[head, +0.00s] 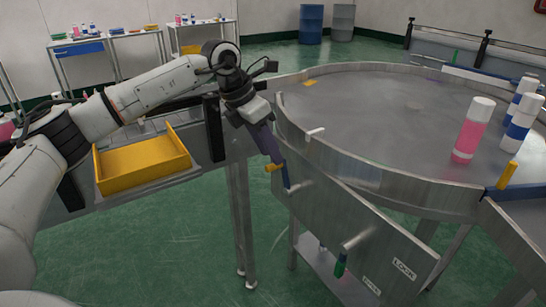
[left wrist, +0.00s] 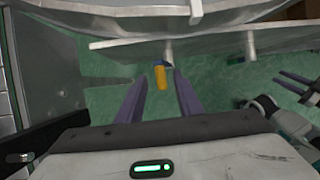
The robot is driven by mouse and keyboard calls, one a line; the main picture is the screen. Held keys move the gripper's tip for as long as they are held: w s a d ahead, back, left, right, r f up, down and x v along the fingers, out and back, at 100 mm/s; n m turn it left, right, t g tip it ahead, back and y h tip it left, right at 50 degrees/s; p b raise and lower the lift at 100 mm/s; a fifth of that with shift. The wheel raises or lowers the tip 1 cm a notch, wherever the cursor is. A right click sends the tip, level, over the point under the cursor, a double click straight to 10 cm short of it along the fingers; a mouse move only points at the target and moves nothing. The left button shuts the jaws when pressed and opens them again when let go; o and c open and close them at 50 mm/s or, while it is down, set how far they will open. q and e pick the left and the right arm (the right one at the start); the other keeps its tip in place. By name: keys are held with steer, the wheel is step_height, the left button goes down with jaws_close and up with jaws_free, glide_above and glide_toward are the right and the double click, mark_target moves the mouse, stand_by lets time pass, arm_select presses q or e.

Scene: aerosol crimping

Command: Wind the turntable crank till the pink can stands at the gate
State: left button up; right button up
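The pink can (head: 470,132) with a white cap stands on the grey round turntable (head: 400,105), near its right front rim. The crank (head: 286,177) on the front panel has a blue arm and a yellow handle (head: 275,167). My left gripper (head: 268,148) points down at the handle. In the left wrist view its two fingers (left wrist: 159,95) are apart, with the yellow handle (left wrist: 161,78) showing in the gap near the tips. Contact cannot be told. My right gripper (left wrist: 294,82) shows only in the left wrist view, off to the right, its fingers apart and empty.
Several blue-and-white cans (head: 520,118) stand right of the pink can. A yellow post (head: 507,175) is at the right rim. A green-handled lever (head: 341,265) sits by the LOCK label (head: 404,268). A yellow tray (head: 140,163) lies at left.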

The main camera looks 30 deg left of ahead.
arm_select(q)
steer(key=shift+x, duration=1.4)
jaws_close()
